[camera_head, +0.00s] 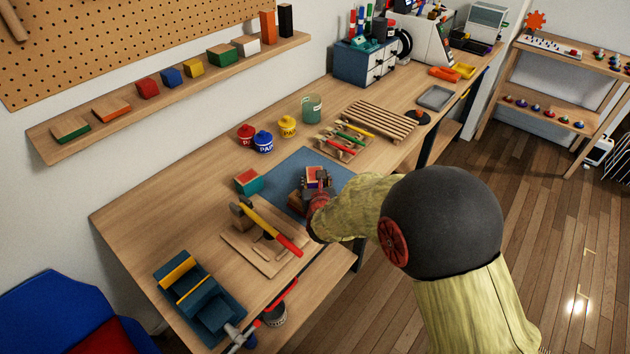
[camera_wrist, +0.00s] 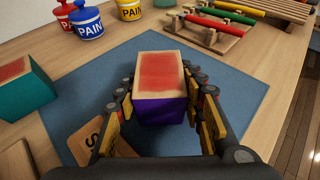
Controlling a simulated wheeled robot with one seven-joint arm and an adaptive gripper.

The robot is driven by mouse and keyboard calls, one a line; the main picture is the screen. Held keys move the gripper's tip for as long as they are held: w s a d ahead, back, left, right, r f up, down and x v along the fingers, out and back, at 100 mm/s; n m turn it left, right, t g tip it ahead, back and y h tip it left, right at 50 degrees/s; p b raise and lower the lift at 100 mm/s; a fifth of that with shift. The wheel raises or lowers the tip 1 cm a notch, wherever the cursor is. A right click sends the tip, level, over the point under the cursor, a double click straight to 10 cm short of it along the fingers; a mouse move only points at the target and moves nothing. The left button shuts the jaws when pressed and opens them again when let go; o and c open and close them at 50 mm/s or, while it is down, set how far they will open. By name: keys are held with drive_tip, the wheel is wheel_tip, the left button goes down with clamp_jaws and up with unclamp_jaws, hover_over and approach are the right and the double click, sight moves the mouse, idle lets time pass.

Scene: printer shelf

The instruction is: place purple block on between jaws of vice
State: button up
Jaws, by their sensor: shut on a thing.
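The purple block (camera_wrist: 160,108) has a wooden top with a red patch. In the wrist view it sits upright between the two fingers of my gripper (camera_wrist: 165,110), which is shut on it. In the head view my gripper (camera_head: 318,190) is over the blue mat (camera_head: 285,172), and its fingers and wrist partly hide the block. I cannot tell whether the block touches the mat. The vice (camera_head: 208,312) is blue with yellow jaw faces. It stands at the near left end of the bench, apart from my gripper, with a gap between its jaws.
A hammer (camera_head: 262,224) lies on a wooden board between mat and vice. A teal block with a red top (camera_head: 249,182) stands left of the mat. A wooden piece marked S (camera_wrist: 92,138) lies by my gripper. Paint pots (camera_head: 264,142) stand behind.

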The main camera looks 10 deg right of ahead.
drive_tip(key=o, duration=1)
drive_tip(key=shift+c, duration=0.2)
